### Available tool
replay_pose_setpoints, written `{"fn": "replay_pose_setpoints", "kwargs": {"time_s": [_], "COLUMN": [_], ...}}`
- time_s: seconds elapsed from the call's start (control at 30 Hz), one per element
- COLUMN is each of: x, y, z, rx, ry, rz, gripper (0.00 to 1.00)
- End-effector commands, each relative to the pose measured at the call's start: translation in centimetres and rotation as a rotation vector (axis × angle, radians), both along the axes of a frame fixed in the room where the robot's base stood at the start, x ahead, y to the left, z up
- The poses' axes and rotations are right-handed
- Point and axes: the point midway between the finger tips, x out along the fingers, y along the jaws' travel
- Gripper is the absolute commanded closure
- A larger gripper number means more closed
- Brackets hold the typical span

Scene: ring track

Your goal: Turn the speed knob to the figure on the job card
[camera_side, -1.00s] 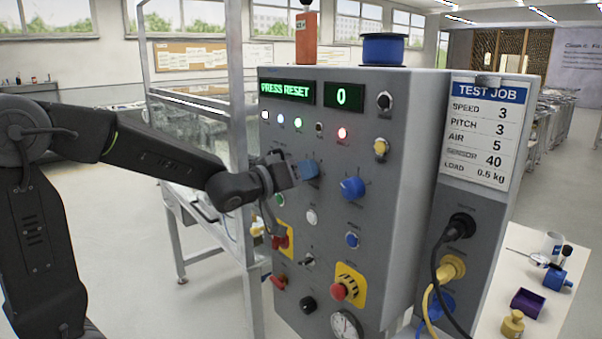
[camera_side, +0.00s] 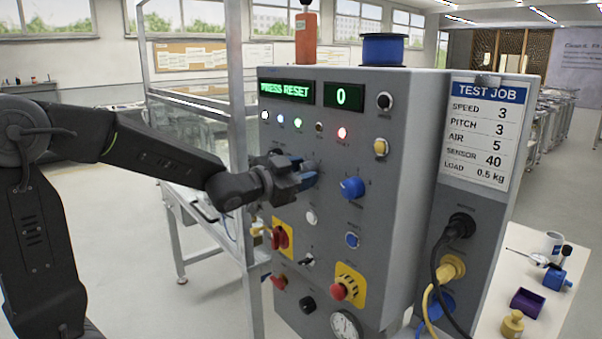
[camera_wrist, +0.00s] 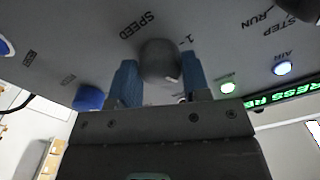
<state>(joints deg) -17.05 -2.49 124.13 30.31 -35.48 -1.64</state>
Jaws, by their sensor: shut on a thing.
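The speed knob (camera_wrist: 158,62) is a rounded grey knob on the panel, under the printed word SPEED in the wrist view. My gripper (camera_wrist: 158,80) has its two blue-tipped fingers on either side of the knob, shut on it. In the side view my gripper (camera_side: 308,180) is against the panel and hides the knob. A figure 1 shows beside the knob; I cannot tell its setting.
The panel's displays read PRESS RESET (camera_side: 286,90) and 0 (camera_side: 344,97). A blue knob (camera_side: 352,187) is right of my gripper. A red-and-yellow switch (camera_side: 281,238) is below it, and a red button (camera_side: 338,291) is lower right. A metal frame post (camera_side: 236,110) stands left.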

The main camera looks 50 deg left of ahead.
Motion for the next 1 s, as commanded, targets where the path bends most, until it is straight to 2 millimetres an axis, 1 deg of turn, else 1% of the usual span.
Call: {"fn": "replay_pose_setpoints", "kwargs": {"time_s": [0.2,0.5,0.73,1.0], "x": [-0.01,-0.01,-0.01,-0.01], "y": [-0.03,-0.06,-0.08,-0.08], "z": [0.04,0.04,0.03,0.03], "rx": [0.191,0.385,0.460,0.484], "ry": [-0.001,-0.002,-0.002,-0.002], "rz": [0.000,0.000,0.000,0.000], "gripper": [0.80,0.80,0.80,0.80]}}
